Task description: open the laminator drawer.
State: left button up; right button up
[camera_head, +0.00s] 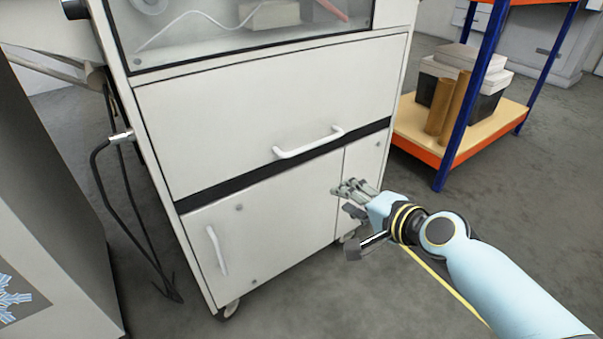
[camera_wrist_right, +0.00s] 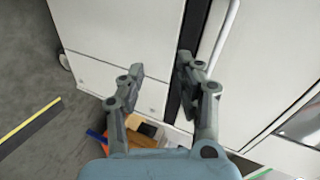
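The laminator is a white cabinet on casters in the head view. Its wide drawer front (camera_head: 255,115) lies flush with the body and looks closed. A white bar handle (camera_head: 308,143) sits low on the drawer front, above a black strip. My right gripper (camera_head: 347,199) is open and empty, below and to the right of the handle, in front of the lower panels. In the right wrist view the fingers (camera_wrist_right: 162,65) are spread apart, and the handle (camera_wrist_right: 226,32) runs to the right of them, not between them. My left gripper is out of view.
A lower door with its own white handle (camera_head: 217,250) is under the drawer. A blue and orange shelf (camera_head: 415,135) with boxes stands to the right. A grey cabinet (camera_head: 45,215) and a black cable (camera_head: 125,215) are at left. The floor in front is clear.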

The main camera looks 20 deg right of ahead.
jog(key=m+t+y+b, duration=0.1)
jog(key=t, duration=0.1)
send_near(308, 149)
jog(key=w, duration=0.1)
jog(key=b+x, duration=0.2)
jog(key=x, duration=0.6)
jog(key=shift+w+a+f, duration=0.2)
jog(key=shift+w, duration=0.05)
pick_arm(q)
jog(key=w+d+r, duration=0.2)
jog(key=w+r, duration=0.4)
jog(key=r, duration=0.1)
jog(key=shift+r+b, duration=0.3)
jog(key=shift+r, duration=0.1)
pick_arm(e)
jog(key=shift+w+a, duration=0.2)
jog(key=shift+w, duration=0.35)
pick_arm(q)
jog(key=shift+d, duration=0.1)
pick_arm(e)
grip_shut()
